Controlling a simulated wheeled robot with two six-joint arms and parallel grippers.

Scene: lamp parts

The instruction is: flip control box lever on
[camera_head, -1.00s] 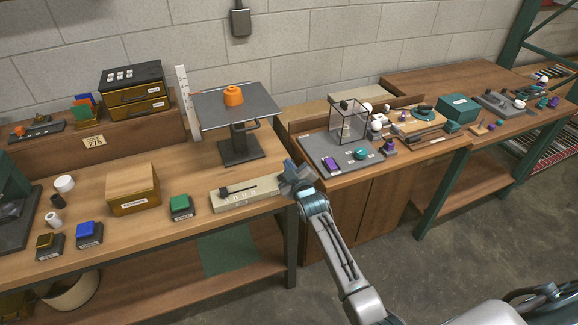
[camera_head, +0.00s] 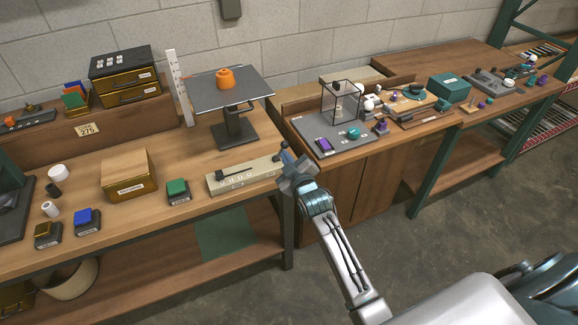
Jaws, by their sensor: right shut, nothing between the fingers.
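The control box appears to be the long beige box (camera_head: 243,182) at the front right edge of the left workbench. A dark bar (camera_head: 235,172) with a thicker left end lies along its top, and small pale round marks show on its face. A small dark knob (camera_head: 284,146) shows at the box's right end, just behind my fingertips; I cannot tell what it belongs to. My right gripper (camera_head: 289,162) is shut and empty beside the box's right end. I cannot tell whether it touches the box. My left gripper is not in view.
A grey raised platform (camera_head: 260,97) with an orange part (camera_head: 225,78) stands behind the box. A grey tray (camera_head: 300,124) with a wire-frame cube is on the right bench.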

